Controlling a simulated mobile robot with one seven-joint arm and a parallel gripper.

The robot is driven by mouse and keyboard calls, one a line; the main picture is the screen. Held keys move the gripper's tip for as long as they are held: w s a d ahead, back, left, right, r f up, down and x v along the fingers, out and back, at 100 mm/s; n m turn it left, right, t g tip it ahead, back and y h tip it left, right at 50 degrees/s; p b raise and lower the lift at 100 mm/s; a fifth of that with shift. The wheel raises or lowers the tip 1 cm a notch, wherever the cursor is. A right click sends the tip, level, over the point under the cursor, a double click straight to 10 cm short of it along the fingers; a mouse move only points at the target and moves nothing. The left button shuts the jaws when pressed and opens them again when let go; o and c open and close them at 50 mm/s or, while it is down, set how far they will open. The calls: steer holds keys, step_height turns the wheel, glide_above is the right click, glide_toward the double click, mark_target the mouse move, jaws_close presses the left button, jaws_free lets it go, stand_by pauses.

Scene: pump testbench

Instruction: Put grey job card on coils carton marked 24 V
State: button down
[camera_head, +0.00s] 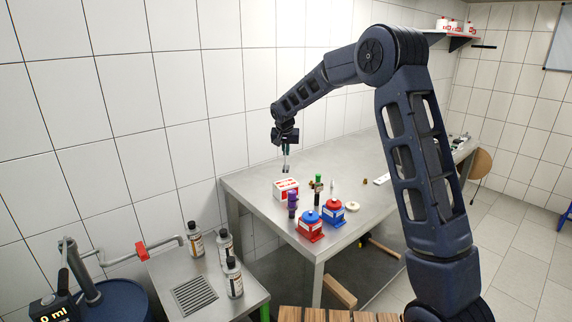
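My gripper (286,168) hangs pointing down above a small white and red carton (287,188) at the near left part of the metal bench (260,183). The fingertips are close above the carton; whether they touch it is too small to tell. I cannot tell whether the fingers are open or shut, or whether they hold anything. The carton's print is too small to read, so I cannot tell whether it is marked 24 V. I cannot make out a grey job card.
A red unit (311,228) with a blue top, a blue unit (333,212) with a red top, a purple bottle (292,204) and a green-topped item (318,184) stand near the carton. Several bottles (234,280) stand on a lower table. My arm hides part of the bench.

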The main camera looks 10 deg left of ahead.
steer(key=shift+f, duration=2.95)
steer(key=shift+f, duration=0.15)
steer(key=c, duration=1.6)
jaws_free()
steer(key=shift+c, duration=0.2)
